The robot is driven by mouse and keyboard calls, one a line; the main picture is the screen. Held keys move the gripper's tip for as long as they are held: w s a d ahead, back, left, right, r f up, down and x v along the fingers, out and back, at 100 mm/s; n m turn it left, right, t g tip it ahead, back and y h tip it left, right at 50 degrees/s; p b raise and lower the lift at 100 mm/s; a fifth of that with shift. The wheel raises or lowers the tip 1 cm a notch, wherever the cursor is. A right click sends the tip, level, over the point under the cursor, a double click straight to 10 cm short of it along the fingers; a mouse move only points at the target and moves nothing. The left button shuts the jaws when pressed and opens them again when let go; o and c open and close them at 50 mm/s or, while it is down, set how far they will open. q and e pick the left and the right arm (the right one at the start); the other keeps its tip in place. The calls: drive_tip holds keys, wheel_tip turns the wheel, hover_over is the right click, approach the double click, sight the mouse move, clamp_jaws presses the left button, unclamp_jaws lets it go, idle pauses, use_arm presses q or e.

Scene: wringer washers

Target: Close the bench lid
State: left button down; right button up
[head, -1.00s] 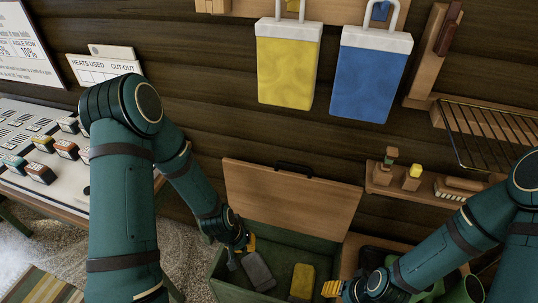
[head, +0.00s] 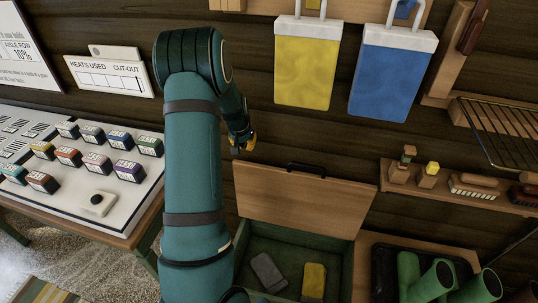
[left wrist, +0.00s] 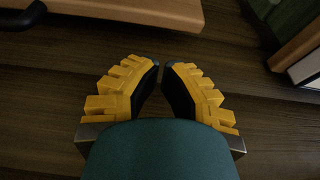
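The bench lid (head: 295,205) is a light wooden panel standing open behind the bench box, tilted back toward the wall. Its dark handle (head: 306,170) is at the top edge. The green bench box (head: 262,237) below is open, holding a grey item (head: 268,272) and a yellow item (head: 313,281). My left gripper (head: 240,149) is raised just above the lid's upper left corner, apart from it. In the left wrist view its yellow-padded fingers (left wrist: 162,63) have their tips almost together with nothing between; the lid (left wrist: 140,10) shows at the top left. My right gripper is out of view.
A panel with several coloured blocks (head: 95,161) is at the left. Yellow (head: 302,70) and blue (head: 390,80) bags hang on the wall above. A shelf with brushes (head: 448,199) and a black tray (head: 384,272) of green cylinders are at the right.

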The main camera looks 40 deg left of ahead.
use_arm(q)
drive_tip(key=shift+w+a+r, duration=0.1)
drive_tip(key=shift+a+r, duration=0.05)
drive_tip(key=shift+a, duration=0.05)
drive_tip(key=shift+w, duration=0.1)
drive_tip(key=b+x, duration=0.1)
drive_tip(key=x, duration=0.8)
drive_tip(key=shift+a+f+b, duration=0.15)
drive_tip(key=shift+f+b, duration=0.25)
